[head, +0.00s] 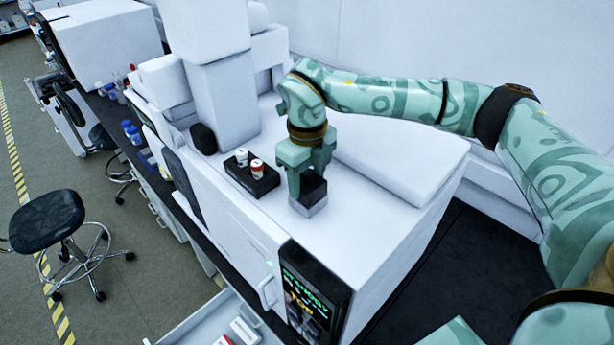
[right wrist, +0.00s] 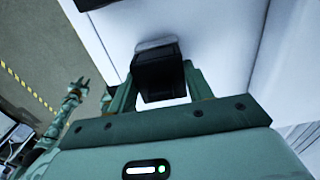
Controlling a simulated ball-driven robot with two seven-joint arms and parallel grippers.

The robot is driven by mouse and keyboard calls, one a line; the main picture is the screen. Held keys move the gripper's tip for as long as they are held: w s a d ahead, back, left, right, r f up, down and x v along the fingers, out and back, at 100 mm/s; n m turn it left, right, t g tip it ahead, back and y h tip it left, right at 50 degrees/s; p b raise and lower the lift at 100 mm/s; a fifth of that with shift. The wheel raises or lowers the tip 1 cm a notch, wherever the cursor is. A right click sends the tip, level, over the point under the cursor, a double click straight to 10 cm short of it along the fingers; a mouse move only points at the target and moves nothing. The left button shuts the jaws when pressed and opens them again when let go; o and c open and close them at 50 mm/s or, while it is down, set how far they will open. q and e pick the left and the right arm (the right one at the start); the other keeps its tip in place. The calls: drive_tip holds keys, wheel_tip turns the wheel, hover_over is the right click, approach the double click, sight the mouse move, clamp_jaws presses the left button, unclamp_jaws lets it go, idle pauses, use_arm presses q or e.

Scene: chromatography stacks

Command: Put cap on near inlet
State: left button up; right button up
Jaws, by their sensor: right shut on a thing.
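My right gripper (head: 307,190) points down over the white instrument's top and is shut on a black block with a light grey base (head: 311,196), which I take to be the cap. The block also shows between the fingers in the right wrist view (right wrist: 160,80). Its base is at or close to the white top; I cannot tell if it touches. Left of it, a black holder (head: 238,176) carries two small white cylinders with red marks (head: 257,169). I cannot make out which part is the near inlet. My left gripper (right wrist: 77,88) shows small in the right wrist view, its fingers apart and empty.
The white instrument (head: 390,235) has a raised panel (head: 395,165) to the right and a tall white tower (head: 222,90) behind. A dark display (head: 305,298) is on its front. Stools stand on the floor at left.

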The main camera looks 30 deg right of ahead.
idle(0.9)
drive_tip(key=o, duration=1.6)
drive_tip(key=shift+c, duration=0.2)
drive_tip(key=shift+r+p, duration=3.9)
drive_tip(key=shift+r, duration=1.1)
clamp_jaws()
